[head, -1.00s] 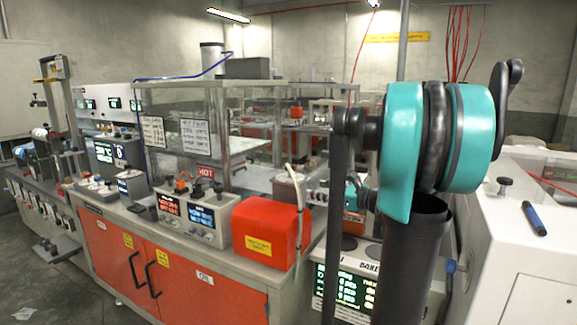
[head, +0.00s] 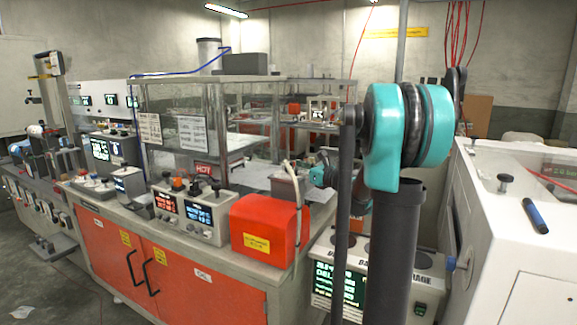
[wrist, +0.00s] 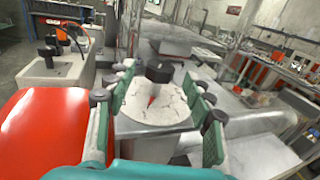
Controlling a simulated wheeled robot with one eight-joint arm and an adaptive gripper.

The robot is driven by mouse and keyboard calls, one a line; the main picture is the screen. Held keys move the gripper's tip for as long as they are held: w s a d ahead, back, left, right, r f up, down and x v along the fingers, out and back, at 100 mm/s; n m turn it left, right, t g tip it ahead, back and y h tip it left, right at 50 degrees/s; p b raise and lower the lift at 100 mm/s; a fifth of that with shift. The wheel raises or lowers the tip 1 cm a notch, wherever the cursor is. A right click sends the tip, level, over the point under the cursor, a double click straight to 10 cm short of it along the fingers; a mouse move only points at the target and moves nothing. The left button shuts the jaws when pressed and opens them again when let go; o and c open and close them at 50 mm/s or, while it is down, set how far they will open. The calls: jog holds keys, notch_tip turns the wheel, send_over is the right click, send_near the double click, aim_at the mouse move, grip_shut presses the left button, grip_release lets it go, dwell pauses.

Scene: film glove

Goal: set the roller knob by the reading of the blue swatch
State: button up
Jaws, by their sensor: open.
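My gripper (wrist: 158,80) is open in the wrist view, its green padded fingers spread on both sides of a pale round disc (wrist: 140,104). The disc has dark lines and a small red mark. A black knob (wrist: 159,70) shows at its far edge, between the fingers. Nothing is held. In the head view part of my gripper (head: 322,172) shows beyond the red box, partly behind my arm. Several small knobs (head: 196,187) stand on the control boxes left of the red box. I cannot tell which knob is the roller knob, and I cannot make out a blue swatch.
The red box (head: 270,228) stands at the bench's front right corner and shows close on the left in the wrist view (wrist: 45,125). A glass enclosure (head: 250,125) stands behind. A white machine (head: 510,220) with a blue marker (head: 535,215) stands at the right.

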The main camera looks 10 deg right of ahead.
aim_at(288, 161)
jog(key=shift+x, duration=1.8)
jog(key=shift+c, duration=0.5)
jog(key=c, duration=1.1)
jog(key=shift+s+m+t+h, duration=0.1)
jog(key=shift+m+t+h, duration=0.2)
jog(key=shift+m+h, duration=0.15)
jog(key=m+t+h, duration=0.2)
jog(key=m+h, duration=0.1)
jog(key=h, duration=0.1)
jog(key=shift+a, duration=0.15)
jog(key=m+t+h, duration=0.1)
jog(key=m+h, duration=0.1)
jog(key=h, duration=0.2)
jog(key=shift+m, duration=0.25)
jog(key=m+h, duration=0.2)
jog(key=h, duration=0.2)
jog(key=m+g+h, duration=0.1)
jog(key=m+h, duration=0.2)
jog(key=h, duration=0.1)
jog(key=shift+h, duration=0.35)
jog(key=shift+m, duration=0.3)
